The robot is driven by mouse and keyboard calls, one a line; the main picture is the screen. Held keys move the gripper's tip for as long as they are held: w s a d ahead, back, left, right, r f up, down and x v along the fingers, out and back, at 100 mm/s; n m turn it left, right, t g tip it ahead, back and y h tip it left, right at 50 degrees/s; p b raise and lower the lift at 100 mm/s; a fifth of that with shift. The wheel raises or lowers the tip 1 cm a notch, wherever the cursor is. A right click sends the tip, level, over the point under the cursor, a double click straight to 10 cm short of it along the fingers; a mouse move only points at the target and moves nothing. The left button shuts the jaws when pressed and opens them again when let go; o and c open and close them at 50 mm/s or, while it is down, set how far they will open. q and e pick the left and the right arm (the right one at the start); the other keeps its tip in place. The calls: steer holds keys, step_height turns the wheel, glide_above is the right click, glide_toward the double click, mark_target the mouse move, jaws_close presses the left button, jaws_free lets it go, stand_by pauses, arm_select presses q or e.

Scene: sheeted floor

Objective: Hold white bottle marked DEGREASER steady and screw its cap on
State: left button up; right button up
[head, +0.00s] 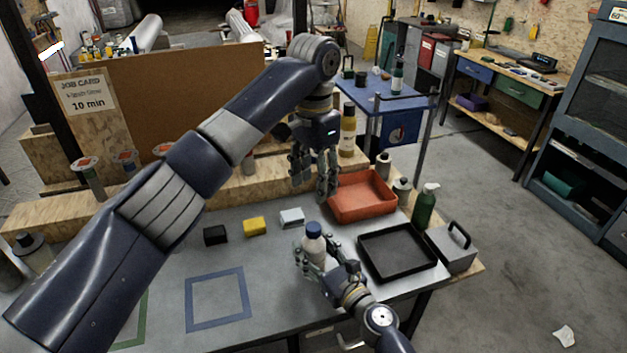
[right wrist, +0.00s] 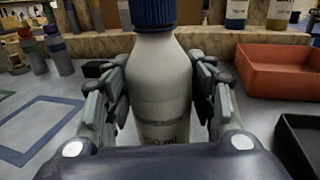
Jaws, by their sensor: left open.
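The white bottle (head: 314,243) stands upright on the grey workbench, with a blue cap (head: 313,229) on its top. In the right wrist view the bottle (right wrist: 160,85) fills the middle and the blue cap (right wrist: 153,12) sits on its neck, cut off by the top edge. No DEGREASER lettering is readable. My right gripper (head: 313,262) is shut on the bottle's body; its fingers lie on both sides in the wrist view (right wrist: 160,95). My left gripper (head: 313,188) is open and empty, fingers pointing down, above and behind the bottle, apart from the cap.
An orange tray (head: 361,211) and a black tray (head: 371,268) lie right of the bottle. Black (head: 215,236), yellow (head: 255,226) and white blocks (head: 292,217) lie left. A blue square outline (head: 217,325) encloses clear bench.

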steer(key=shift+o, duration=0.9)
steer(key=v, duration=1.2)
steer(key=shift+s+f, duration=0.1)
steer(key=shift+f, duration=0.05)
